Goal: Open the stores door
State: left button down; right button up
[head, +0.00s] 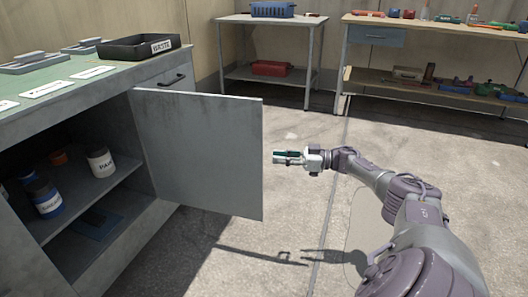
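The stores door (205,150) is a flat grey panel on the front of the grey cabinet under the green worktop. It stands swung out wide, and the shelves inside show. No handle shows on the face I see. My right gripper (279,157) is just to the right of the door's free edge in the picture, with a small gap between them. Its fingers show as a teal strip and a grey strip close together; whether they are open or shut is unclear. My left gripper is out of view.
Inside the cabinet are a labelled white can (101,163), a blue can (46,199) and an orange item (59,158). A black tray (138,48) sits on the worktop. A bench with a blue crate (272,9) stands behind. The concrete floor between is clear.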

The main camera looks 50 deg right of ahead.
jog(key=v, duration=0.2)
jog(key=shift+s+d, duration=0.2)
jog(key=shift+s, duration=0.05)
dwell(0.5)
